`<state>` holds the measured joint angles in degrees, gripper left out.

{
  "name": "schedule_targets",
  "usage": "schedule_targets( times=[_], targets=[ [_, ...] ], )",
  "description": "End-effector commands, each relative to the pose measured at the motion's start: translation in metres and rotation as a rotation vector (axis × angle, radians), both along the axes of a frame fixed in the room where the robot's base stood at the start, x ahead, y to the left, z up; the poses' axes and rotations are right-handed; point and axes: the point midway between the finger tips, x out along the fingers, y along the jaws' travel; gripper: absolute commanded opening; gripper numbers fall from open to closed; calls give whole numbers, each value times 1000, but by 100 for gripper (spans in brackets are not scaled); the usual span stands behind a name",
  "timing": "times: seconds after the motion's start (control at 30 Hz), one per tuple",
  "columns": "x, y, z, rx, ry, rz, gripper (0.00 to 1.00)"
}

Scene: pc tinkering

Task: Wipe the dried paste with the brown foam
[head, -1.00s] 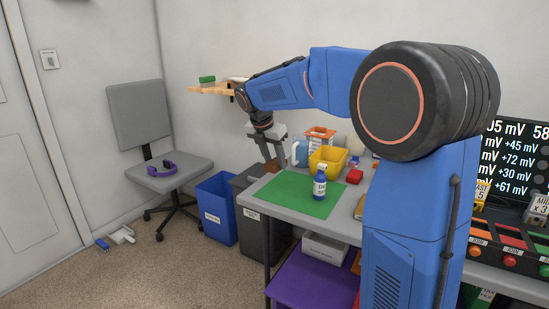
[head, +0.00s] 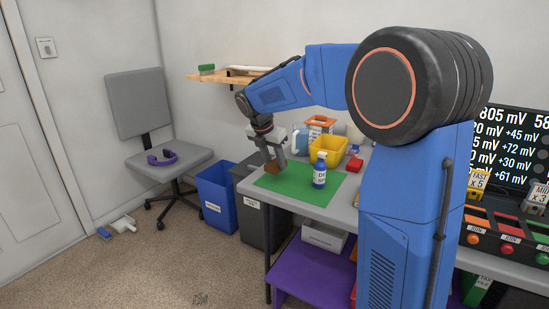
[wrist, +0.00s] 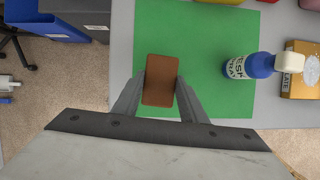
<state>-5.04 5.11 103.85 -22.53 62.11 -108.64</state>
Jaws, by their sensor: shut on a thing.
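My gripper (head: 272,162) is shut on the brown foam (wrist: 160,80), a block with rounded corners held between both fingers in the wrist view. The foam (head: 272,167) also shows in the head view, at the left part of the green mat (head: 300,186) on the grey table. The mat fills much of the wrist view (wrist: 200,30) below the foam. I cannot tell whether the foam touches the mat. I cannot make out dried paste in either view; the foam and fingers hide part of the mat.
A blue spray bottle (head: 320,172) stands on the mat right of my gripper. A yellow bin (head: 328,150) and a red item (head: 355,165) sit behind. Blue (head: 216,200) and dark bins stand left of the table. The mat's front is clear.

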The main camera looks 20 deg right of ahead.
Motion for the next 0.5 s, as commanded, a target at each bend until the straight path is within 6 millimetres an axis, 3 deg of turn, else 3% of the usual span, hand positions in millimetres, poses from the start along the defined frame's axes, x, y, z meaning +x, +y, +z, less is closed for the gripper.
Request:
schedule_targets(
  times=[0.5],
  targets=[
    [0,0,-25,-1,-1,0,20]
  ],
)
